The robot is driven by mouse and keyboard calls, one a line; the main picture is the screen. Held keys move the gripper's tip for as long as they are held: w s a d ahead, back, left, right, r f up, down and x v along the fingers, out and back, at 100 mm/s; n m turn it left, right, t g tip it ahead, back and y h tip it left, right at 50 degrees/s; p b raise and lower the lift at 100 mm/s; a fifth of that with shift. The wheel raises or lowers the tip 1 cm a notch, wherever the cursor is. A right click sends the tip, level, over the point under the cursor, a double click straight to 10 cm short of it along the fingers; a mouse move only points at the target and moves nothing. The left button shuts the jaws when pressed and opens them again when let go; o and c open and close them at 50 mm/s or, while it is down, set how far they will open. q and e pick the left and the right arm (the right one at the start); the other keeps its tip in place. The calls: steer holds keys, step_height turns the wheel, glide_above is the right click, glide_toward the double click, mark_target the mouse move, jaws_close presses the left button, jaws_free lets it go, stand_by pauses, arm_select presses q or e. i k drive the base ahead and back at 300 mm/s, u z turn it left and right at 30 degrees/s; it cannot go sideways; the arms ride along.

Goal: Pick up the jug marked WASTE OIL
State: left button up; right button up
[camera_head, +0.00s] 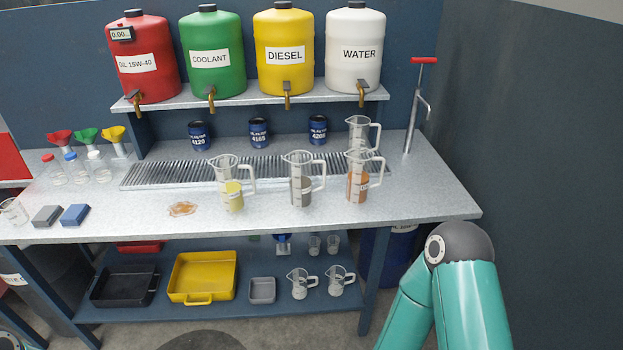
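Three clear jugs with handles and small labels stand upright in a row on the grey bench. The left jug (231,186) holds yellow liquid, the middle jug (301,182) dark grey-brown liquid and the right jug (358,180) orange-brown liquid. The label print is too small to read, so I cannot tell which is marked WASTE OIL. A clear jug (359,132), apparently empty, stands behind the right one. A teal link of my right arm shows at lower right, apart from the jugs. Neither of my grippers is in view.
A brown spill (183,209) lies left of the jugs, and a drain grate (160,174) runs behind them. Tanks with taps line a raised shelf (240,97). Blue cans (259,133) stand at the back. A hand pump (413,115) rises at right. The right bench end is clear.

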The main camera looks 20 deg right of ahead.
mark_target(299, 162)
steer(key=i, duration=0.9)
steer(key=u, duration=0.05)
